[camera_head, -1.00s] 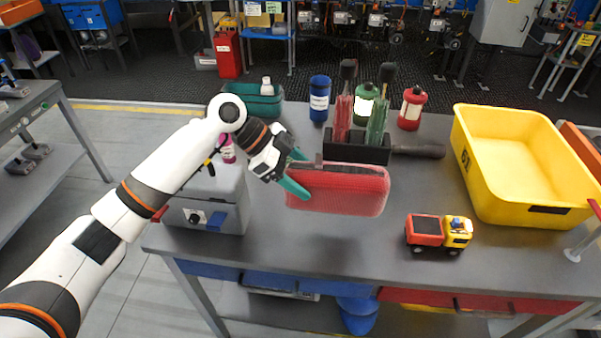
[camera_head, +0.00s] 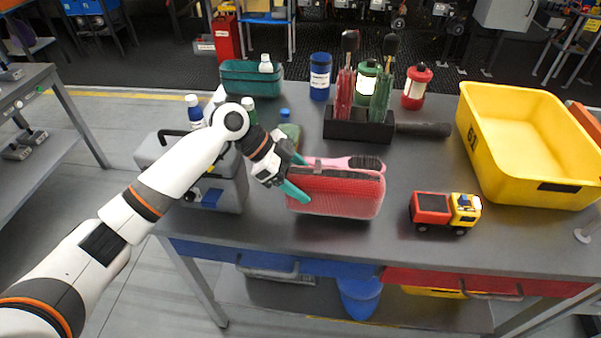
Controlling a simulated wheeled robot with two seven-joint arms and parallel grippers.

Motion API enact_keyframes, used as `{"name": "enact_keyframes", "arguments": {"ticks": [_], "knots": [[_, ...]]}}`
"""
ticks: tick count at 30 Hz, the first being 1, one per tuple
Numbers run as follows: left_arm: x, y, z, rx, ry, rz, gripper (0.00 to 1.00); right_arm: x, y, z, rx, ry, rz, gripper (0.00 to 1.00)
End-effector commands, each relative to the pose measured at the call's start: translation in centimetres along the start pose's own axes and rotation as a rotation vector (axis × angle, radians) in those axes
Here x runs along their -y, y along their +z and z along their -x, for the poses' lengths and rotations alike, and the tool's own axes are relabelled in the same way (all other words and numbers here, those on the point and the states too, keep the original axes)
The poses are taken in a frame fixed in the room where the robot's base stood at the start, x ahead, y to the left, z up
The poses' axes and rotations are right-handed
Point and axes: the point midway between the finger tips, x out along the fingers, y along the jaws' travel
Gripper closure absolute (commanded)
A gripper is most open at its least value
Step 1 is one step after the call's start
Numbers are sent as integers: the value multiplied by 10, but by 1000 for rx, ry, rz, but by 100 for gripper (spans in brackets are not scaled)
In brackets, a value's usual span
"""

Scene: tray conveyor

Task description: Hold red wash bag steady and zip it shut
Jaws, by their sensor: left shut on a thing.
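The red wash bag (camera_head: 335,197) is at the middle of the grey table in the head view, long side across the picture. I cannot tell whether its underside touches the table. My left gripper (camera_head: 297,178), with teal fingers, is shut on its upper left end. One finger lies across the bag's near face. A dark strip runs along the bag's top; the zip and its pull are too small to make out. A pink thing with a dark end (camera_head: 335,162) shows just behind the top edge; whether it is inside the bag is unclear. My right gripper is not in view.
A toy truck (camera_head: 445,211) and a yellow crate (camera_head: 477,137) stand to the right. A black holder (camera_head: 350,128) with red and green upright items is behind the bag. A grey box (camera_head: 160,150) and several bottles are at left. The table front is clear.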

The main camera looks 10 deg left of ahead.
Motion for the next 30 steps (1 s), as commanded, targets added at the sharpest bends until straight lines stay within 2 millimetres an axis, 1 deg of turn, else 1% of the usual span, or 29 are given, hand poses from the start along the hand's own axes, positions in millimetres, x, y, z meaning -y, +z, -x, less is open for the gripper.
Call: {"name": "enact_keyframes", "arguments": {"ticks": [1,13,22,23,24,25,30], "knots": [[0,-2,-3,3,1,-1,66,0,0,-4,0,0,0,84],[0,-3,-4,3,2,-2,66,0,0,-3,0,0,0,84],[0,-9,-10,3,2,-2,66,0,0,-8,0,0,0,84],[0,-9,-9,1,1,-1,27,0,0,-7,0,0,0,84],[0,-9,-9,0,1,-1,20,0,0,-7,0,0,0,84],[0,-9,-9,0,1,-1,17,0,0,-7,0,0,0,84],[0,-9,-9,0,1,-1,17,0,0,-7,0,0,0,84]]}}
